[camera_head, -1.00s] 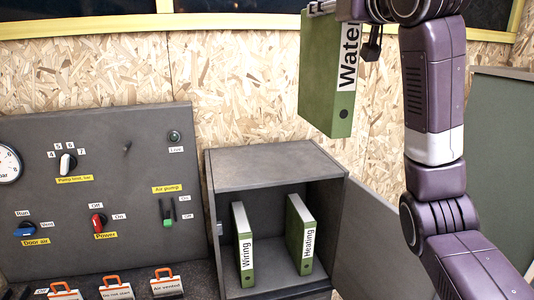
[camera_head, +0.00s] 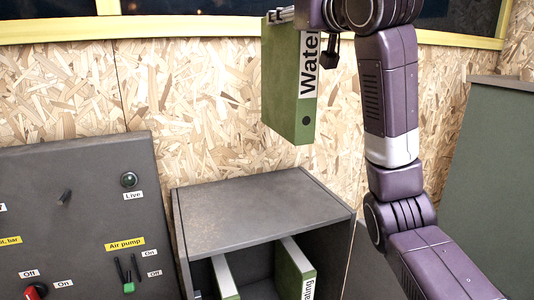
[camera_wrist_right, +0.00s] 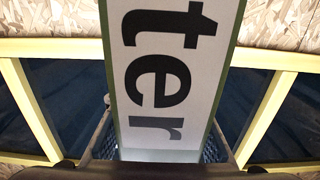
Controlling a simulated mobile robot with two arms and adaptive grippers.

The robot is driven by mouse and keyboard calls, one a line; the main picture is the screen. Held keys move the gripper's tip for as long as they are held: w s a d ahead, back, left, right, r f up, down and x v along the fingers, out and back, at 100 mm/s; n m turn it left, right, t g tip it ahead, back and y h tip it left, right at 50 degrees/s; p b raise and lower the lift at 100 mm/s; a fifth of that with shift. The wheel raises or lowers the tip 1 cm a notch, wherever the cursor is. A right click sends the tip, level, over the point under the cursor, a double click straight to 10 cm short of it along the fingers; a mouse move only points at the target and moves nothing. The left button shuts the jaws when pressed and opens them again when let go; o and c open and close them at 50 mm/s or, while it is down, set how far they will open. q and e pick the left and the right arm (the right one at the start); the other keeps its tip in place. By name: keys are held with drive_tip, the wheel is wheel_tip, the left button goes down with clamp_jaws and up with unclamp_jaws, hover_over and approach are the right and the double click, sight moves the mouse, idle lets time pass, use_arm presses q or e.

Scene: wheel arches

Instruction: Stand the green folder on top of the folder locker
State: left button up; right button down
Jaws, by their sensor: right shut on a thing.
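The green folder (camera_head: 282,80), with a white spine label reading "Water", hangs upright in the air above the folder locker. My right gripper (camera_wrist_right: 165,150) is shut on its upper end; the spine fills the middle of the right wrist view. The dark grey folder locker (camera_head: 255,212) has a flat, bare top, and a clear gap separates the folder's lower edge from it. Its front is open, with two more green folders inside, one at left (camera_head: 224,280) and one at right (camera_head: 295,270). My left gripper is not in view.
A grey control panel (camera_head: 90,200) with switches and labels stands left of the locker. A chipboard wall (camera_head: 190,90) is behind it, with a yellow-framed window above. A dark green-grey panel (camera_head: 500,180) stands at right.

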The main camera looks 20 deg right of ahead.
sight(286, 109)
wheel_tip(286, 109, down, 6)
drive_tip(key=shift+r+p, duration=0.2)
drive_tip(key=shift+p, duration=0.2)
wheel_tip(286, 109, down, 9)
drive_tip(key=shift+r+p, duration=0.2)
drive_tip(key=shift+p, duration=0.45)
drive_tip(key=shift+d+f, duration=0.1)
drive_tip(key=shift+f, duration=0.4)
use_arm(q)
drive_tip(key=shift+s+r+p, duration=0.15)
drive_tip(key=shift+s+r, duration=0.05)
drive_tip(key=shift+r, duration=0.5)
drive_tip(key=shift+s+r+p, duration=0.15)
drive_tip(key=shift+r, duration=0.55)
use_arm(e)
drive_tip(key=shift+f, duration=1.65)
drive_tip(key=c, duration=1.4)
unclamp_jaws()
drive_tip(key=shift+f, duration=0.15)
